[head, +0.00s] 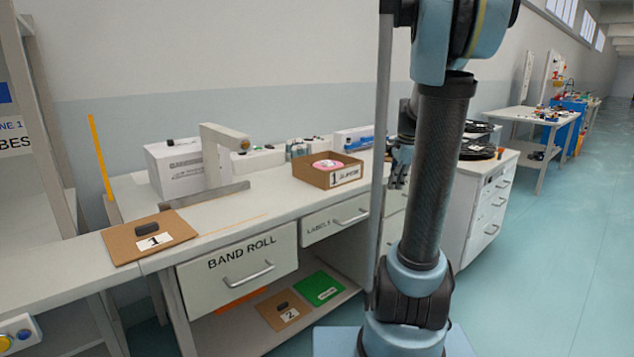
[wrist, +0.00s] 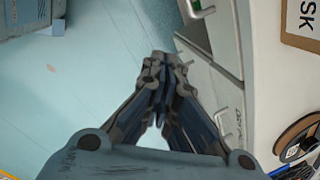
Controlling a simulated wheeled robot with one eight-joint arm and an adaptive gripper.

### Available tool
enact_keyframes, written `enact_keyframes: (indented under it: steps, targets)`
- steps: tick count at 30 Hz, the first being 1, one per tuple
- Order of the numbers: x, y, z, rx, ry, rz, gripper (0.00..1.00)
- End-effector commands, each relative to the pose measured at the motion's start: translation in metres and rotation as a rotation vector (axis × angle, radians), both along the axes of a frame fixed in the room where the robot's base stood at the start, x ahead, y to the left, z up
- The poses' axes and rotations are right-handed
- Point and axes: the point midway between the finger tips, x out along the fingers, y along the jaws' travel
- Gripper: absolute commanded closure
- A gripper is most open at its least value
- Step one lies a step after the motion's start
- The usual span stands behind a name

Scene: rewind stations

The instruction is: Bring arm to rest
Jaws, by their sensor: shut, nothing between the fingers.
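My arm stands in front of the workbench in the head view. My gripper (wrist: 158,62) shows in the wrist view with its fingertips together and nothing between them. It hangs over the floor, in front of white drawers (wrist: 215,95) with metal handles.
A drawer labelled BAND ROLL (head: 215,290) is closed. Black reels (head: 478,152) lie on a white cabinet. The floor (head: 560,260) at the right is clear.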

Motion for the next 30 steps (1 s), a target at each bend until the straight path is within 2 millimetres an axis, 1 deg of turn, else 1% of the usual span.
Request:
enact_keyframes:
  steps: [1, 3, 8, 14, 18, 23, 27, 30]
  targets:
    - [-0.015, 0.008, 0.0, -0.014, -0.005, 0.057, 1.0]
    - [-0.033, 0.016, -0.001, -0.035, -0.013, 0.142, 1.0]
    - [-0.074, 0.033, -0.005, -0.081, -0.029, 0.34, 1.0]
    - [-0.125, 0.05, -0.018, -0.14, -0.046, 0.587, 1.0]
    - [-0.159, 0.059, -0.03, -0.181, -0.057, 0.76, 1.0]
    - [-0.196, 0.068, -0.049, -0.228, -0.07, 0.958, 1.0]
    - [-0.226, 0.073, -0.069, -0.269, -0.077, 1.132, 1.0]
    - [-0.245, 0.076, -0.083, -0.296, -0.082, 1.25, 1.0]
